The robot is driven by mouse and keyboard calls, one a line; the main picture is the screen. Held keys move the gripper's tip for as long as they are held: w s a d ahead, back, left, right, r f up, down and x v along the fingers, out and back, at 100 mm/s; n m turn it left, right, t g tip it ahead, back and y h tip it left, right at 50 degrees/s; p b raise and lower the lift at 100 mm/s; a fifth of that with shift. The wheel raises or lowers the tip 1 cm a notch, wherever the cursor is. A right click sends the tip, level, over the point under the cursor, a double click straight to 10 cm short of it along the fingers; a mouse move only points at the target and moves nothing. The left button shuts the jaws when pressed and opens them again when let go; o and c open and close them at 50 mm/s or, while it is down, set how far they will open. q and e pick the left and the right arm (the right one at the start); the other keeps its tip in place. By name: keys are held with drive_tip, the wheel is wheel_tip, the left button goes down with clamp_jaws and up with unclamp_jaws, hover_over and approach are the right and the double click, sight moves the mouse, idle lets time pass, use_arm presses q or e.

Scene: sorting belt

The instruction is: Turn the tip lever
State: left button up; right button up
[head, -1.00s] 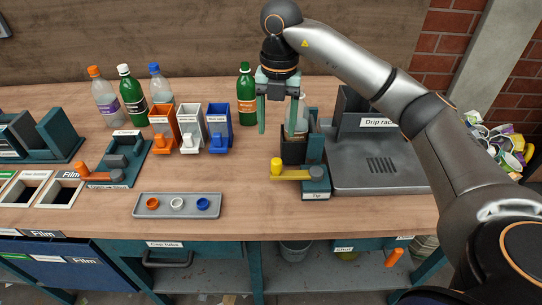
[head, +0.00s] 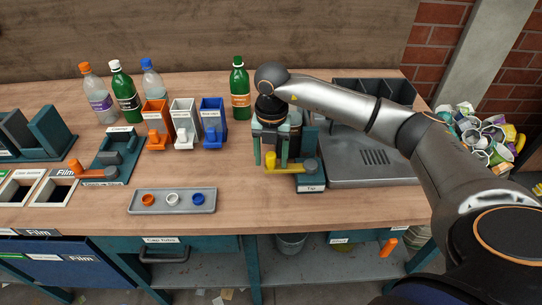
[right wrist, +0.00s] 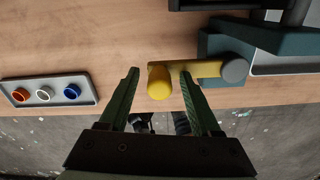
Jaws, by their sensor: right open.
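The tip lever is a yellow bar with an upright yellow knob (head: 270,160), on a teal base labelled "Tip" (head: 311,186). In the right wrist view the lever's yellow arm (right wrist: 205,69) runs right to a grey pivot, and its knob (right wrist: 159,83) lies between the fingers. My right gripper (head: 270,162) is open and points down at the lever's knob end. In the right wrist view its two teal fingers (right wrist: 160,84) stand on either side of the knob; whether either touches is unclear. My left gripper is not in view.
A drip rack (head: 370,175) stands right of the lever. A grey tray with three caps (head: 140,203) lies to the left. A green bottle (head: 240,95) stands behind. Orange, white and blue cap bins (head: 157,138) stand further left. The table's front edge is close.

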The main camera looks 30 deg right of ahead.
clamp_jaws()
idle(0.5)
idle(0.9)
